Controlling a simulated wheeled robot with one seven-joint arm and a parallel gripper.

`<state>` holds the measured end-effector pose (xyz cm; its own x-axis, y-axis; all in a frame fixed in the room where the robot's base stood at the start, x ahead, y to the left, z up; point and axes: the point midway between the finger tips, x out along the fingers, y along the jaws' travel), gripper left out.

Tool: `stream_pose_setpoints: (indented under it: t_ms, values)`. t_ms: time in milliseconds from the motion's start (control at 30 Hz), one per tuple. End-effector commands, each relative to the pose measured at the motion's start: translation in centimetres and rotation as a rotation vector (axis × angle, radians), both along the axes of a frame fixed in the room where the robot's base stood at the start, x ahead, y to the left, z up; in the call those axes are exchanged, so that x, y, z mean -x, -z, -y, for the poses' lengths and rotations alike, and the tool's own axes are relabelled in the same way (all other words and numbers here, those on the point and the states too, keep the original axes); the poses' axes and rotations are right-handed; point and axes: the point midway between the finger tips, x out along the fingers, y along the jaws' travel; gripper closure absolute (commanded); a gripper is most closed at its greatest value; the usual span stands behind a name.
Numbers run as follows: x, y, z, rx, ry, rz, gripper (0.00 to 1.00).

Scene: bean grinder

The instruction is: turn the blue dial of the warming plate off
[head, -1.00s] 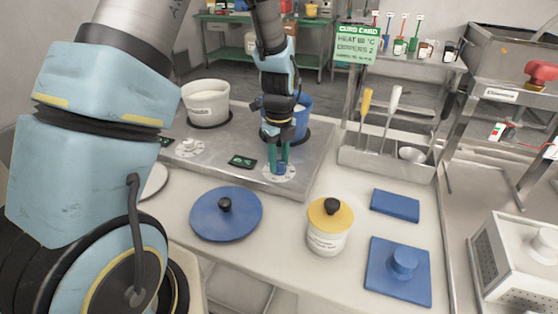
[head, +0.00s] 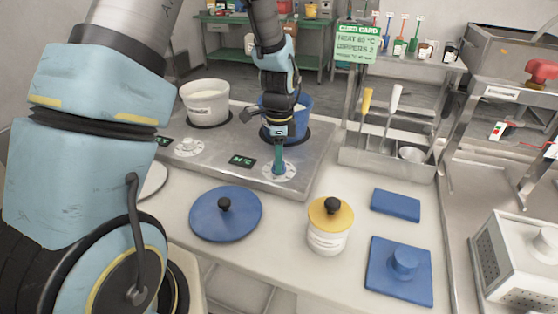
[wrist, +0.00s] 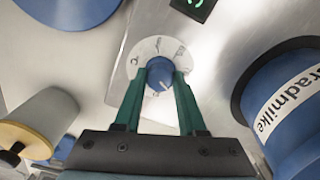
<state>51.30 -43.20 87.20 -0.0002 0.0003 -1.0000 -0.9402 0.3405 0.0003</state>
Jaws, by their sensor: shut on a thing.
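The blue dial (wrist: 159,74) sits at the centre of a white marked ring on the steel warming plate (head: 225,160). In the wrist view a pale line shows on the dial's face. My gripper (wrist: 158,82) has its two green fingers closed on either side of the dial. In the head view my gripper (head: 279,167) points down onto the ring, and its fingers hide most of the dial. A small green-lit display (head: 242,161) is left of the dial on the plate.
A blue pot (head: 297,117) stands behind my gripper on the plate, and a white pot (head: 206,102) stands at left. In front lie a blue lid (head: 226,214) and a yellow-lidded jar (head: 328,230). Right of the plate is a utensil rack (head: 385,162).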

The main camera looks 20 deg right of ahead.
Motion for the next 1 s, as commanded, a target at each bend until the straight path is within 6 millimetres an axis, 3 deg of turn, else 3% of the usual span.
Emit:
stream_pose_setpoints:
  t_ms: [1000]
  values:
    - [-0.09, -0.12, 0.04, 0.001, -0.966, 0.002, 1.0]
